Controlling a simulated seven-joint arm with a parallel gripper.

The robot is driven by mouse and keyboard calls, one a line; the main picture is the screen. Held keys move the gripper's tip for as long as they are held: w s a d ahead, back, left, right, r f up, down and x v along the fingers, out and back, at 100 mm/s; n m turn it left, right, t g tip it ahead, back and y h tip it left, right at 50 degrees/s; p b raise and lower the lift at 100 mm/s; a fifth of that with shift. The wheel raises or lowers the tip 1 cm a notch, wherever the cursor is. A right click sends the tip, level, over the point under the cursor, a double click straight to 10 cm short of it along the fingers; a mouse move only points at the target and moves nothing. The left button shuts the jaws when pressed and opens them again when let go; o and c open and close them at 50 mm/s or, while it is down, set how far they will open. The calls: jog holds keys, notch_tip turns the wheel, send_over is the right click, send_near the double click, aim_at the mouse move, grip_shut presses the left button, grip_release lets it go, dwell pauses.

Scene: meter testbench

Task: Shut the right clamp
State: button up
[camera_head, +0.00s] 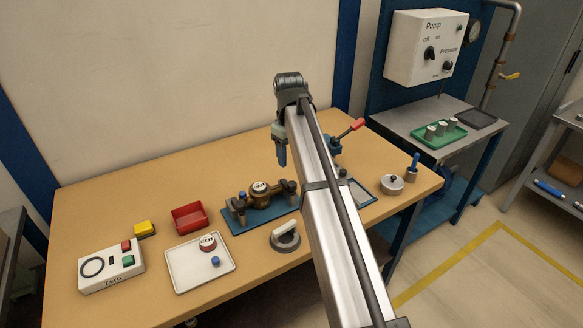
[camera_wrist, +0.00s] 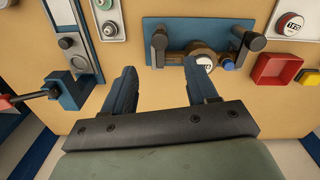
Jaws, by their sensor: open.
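The meter (camera_head: 260,190) with its brass body sits on a blue fixture plate (camera_head: 232,226) in the head view. The right clamp (camera_head: 291,190) is a dark post with a knob at the plate's right end; the left clamp (camera_head: 239,207) stands at the other end. In the wrist view the right clamp (camera_wrist: 159,43) is on the left and the left clamp (camera_wrist: 249,44) on the right. I cannot tell how far either clamp is turned. My gripper (camera_head: 281,158) is above and behind the plate, touching neither clamp. In the wrist view its fingers (camera_wrist: 161,84) are apart and empty.
A blue device with a red lever (camera_head: 350,128) stands beside my arm, which partly hides it. A red bin (camera_head: 189,217), white tray (camera_head: 175,272) and button box (camera_head: 111,267) are left of the fixture.

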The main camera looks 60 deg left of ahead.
jog(key=shift+r, duration=1.85)
jog(key=shift+f, duration=0.1)
